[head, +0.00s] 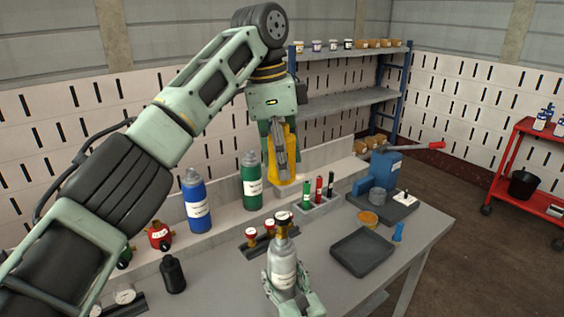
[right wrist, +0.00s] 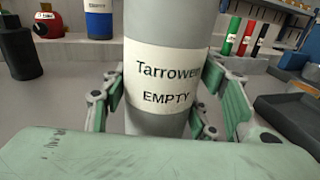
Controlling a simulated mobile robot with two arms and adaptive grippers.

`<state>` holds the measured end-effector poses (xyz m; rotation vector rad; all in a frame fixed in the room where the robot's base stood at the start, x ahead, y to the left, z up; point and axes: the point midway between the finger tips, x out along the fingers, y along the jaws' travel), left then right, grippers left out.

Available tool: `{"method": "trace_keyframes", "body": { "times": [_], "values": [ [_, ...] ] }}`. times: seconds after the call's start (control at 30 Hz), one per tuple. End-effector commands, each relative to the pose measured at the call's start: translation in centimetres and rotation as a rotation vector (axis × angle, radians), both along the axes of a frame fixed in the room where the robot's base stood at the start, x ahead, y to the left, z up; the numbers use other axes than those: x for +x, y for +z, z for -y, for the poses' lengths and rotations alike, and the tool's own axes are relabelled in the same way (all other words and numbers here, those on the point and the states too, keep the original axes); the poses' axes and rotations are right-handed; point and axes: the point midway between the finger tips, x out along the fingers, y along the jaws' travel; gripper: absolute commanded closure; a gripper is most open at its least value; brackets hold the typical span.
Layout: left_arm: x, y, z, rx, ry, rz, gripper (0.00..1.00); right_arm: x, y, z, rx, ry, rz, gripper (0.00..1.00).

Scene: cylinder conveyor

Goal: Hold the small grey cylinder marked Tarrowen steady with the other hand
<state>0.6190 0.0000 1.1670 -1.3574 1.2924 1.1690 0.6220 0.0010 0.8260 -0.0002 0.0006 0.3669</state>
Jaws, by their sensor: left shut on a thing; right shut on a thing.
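The small grey cylinder (head: 283,268) stands upright at the front of the bench in the head view, with a brass valve fitting on top. In the right wrist view its label on the grey cylinder (right wrist: 165,125) reads "Tarrowen" and "EMPTY". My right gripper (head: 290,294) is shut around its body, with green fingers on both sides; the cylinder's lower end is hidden. My left gripper (head: 281,155) reaches down over the back ledge, apart from the grey cylinder, and is shut on a yellow cylinder-like thing (head: 290,172), partly hidden by the fingers.
A green cylinder (head: 251,180) and a blue cylinder (head: 196,200) stand on the back ledge. Red-capped regulators (head: 262,232) lie behind the grey cylinder. A dark tray (head: 363,252) sits right of it, near a blue lever device (head: 385,172). A black bottle (head: 172,275) stands left.

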Motion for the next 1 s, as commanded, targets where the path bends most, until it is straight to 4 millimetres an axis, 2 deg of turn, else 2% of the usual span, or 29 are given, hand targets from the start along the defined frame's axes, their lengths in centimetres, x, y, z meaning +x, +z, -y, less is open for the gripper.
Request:
{"method": "trace_keyframes", "body": {
  "times": [0.03,0.27,0.67,0.77,1.0],
  "values": [
    [0.0,0.0,0.0,0.000,0.000,0.001,1.00,0.0,0.0,0.1,0.000,-0.001,0.000,0.45],
    [0.0,0.0,0.0,0.000,0.000,0.000,1.00,0.0,0.0,0.0,0.000,-0.001,0.000,0.25],
    [0.0,0.0,0.0,0.000,0.001,0.000,1.00,-0.4,-0.1,0.2,-0.001,0.000,-0.001,0.24],
    [0.0,0.0,0.0,0.000,0.001,0.000,1.00,-1.4,-0.2,0.7,-0.005,0.000,-0.001,0.24],
    [0.0,0.0,0.0,0.000,0.000,0.000,1.00,-6.2,-0.1,2.4,-0.002,0.001,-0.002,0.24]
  ]
}}
